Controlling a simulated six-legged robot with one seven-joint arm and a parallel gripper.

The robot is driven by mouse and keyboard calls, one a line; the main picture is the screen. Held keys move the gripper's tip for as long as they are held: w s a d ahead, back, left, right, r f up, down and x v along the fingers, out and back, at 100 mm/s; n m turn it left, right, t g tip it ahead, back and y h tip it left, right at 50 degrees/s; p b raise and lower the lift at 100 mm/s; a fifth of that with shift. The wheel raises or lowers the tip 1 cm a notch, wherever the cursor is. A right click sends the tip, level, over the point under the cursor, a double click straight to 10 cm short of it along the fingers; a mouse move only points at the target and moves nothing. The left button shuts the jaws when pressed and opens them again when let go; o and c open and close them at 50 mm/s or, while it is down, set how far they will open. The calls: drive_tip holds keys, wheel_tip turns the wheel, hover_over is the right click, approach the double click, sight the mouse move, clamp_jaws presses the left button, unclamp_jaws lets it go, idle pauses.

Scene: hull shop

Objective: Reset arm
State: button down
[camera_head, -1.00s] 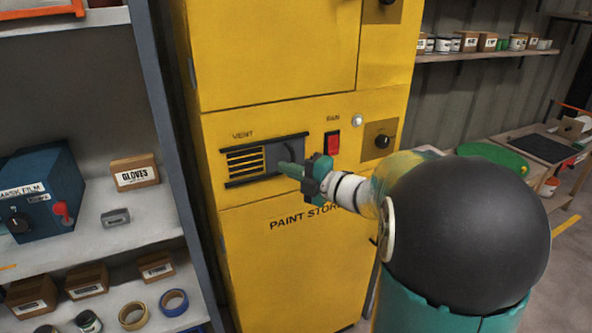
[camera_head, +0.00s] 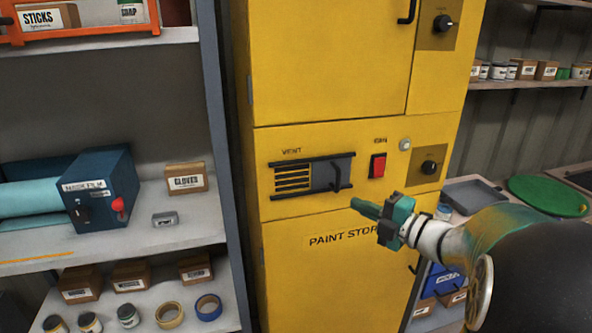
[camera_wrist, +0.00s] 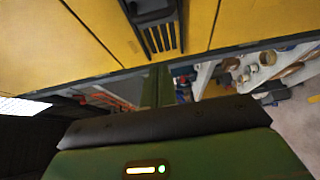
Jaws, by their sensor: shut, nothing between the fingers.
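My gripper (camera_head: 362,207) is shut and empty, in front of the yellow paint store cabinet (camera_head: 330,285). It points left, below and to the right of the vent (camera_head: 308,176), apart from the vent's handle (camera_head: 341,175). The vent's slats show at its left, with a dark sliding plate at its right. In the wrist view, my gripper's green fingers (camera_wrist: 157,88) lie together, and the vent slats (camera_wrist: 160,38) show at the top.
A red fan switch (camera_head: 377,165) and a dark knob (camera_head: 429,167) are right of the vent. Left stands a shelf (camera_head: 190,232) with a blue film box (camera_head: 100,190) and a gloves box (camera_head: 186,178). Right is a bench with a grey tray (camera_head: 474,194) and green lid (camera_head: 548,196).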

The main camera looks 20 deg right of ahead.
drive_tip(key=shift+r, duration=0.1)
wheel_tip(320, 180, up, 4)
drive_tip(key=w+m+t+h, duration=0.1)
drive_tip(key=w+m+h, duration=0.1)
drive_tip(key=m+h, duration=0.9)
drive_tip(key=s+a+f+m+g, duration=0.3)
drive_tip(key=s+a+m, duration=0.1)
drive_tip(key=s, duration=0.3)
drive_tip(key=s+a+f+m+g+y, duration=0.1)
drive_tip(key=s+a+f+m+g, duration=0.2)
drive_tip(key=s+a, duration=0.3)
drive_tip(key=s+a+f+m+g, duration=0.3)
drive_tip(key=s+a+m+g, duration=0.1)
drive_tip(key=s, duration=0.4)
drive_tip(key=shift+s+a+f+m+g+y, duration=0.35)
drive_tip(key=shift+a+m, duration=0.3)
drive_tip(key=shift+m, duration=0.45)
drive_tip(key=shift+w+r, duration=0.1)
drive_tip(key=shift+r, duration=0.05)
